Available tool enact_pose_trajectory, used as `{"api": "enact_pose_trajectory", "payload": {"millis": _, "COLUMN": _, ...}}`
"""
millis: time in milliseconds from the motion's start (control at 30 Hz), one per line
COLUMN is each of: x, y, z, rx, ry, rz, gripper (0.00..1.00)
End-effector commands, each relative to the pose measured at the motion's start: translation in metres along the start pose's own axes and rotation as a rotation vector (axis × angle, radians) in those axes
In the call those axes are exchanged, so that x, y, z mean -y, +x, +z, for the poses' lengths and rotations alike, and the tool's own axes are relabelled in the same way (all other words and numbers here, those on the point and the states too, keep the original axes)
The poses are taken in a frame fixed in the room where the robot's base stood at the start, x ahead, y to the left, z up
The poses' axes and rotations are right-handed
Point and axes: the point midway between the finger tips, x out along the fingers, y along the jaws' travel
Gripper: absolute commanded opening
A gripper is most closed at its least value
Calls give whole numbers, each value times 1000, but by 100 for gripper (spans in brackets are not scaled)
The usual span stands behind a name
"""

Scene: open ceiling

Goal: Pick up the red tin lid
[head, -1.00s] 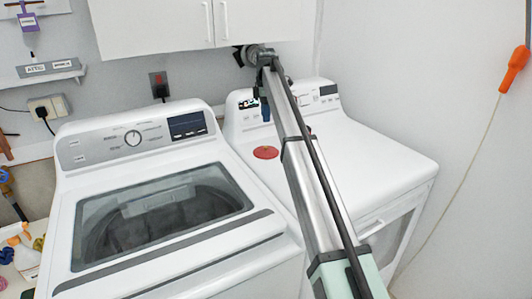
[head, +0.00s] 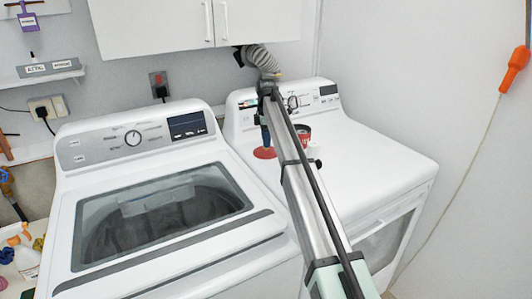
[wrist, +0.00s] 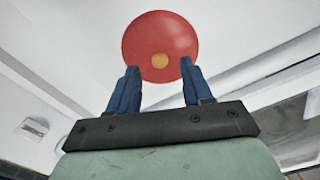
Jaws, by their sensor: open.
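The red tin lid (head: 264,153) is a flat red disc lying on the white top of the right-hand machine, near its left edge. In the wrist view the lid (wrist: 160,32) is round, with a small yellow spot on its near part. My gripper (wrist: 160,70) is open, its two blue fingers spread at the lid's near side with nothing held. In the head view a blue finger of my gripper (head: 265,136) shows just above the lid. I cannot tell whether it touches the lid.
A dark and red tin (head: 303,133) and a small white item (head: 313,150) stand to the right, partly behind my arm. The machine's control panel (head: 328,100) rises behind. The washer (head: 150,215) is at left. The machine top (head: 370,150) is clear at right.

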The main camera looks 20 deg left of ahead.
Motion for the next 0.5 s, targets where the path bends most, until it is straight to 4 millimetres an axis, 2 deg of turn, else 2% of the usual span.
{"api": "enact_pose_trajectory", "payload": {"millis": 100, "x": 1, "y": 18, "z": 0, "rx": 0, "ry": 0, "rz": -2, "gripper": 50}}
{"api": "enact_pose_trajectory", "payload": {"millis": 200, "x": 1, "y": 26, "z": 0, "rx": 0, "ry": 0, "rz": -1, "gripper": 50}}
{"api": "enact_pose_trajectory", "payload": {"millis": 433, "x": 0, "y": 28, "z": 0, "rx": 0, "ry": 0, "rz": 0, "gripper": 50}}
{"api": "enact_pose_trajectory", "payload": {"millis": 500, "x": 0, "y": 27, "z": 0, "rx": 0, "ry": 0, "rz": 0, "gripper": 44}}
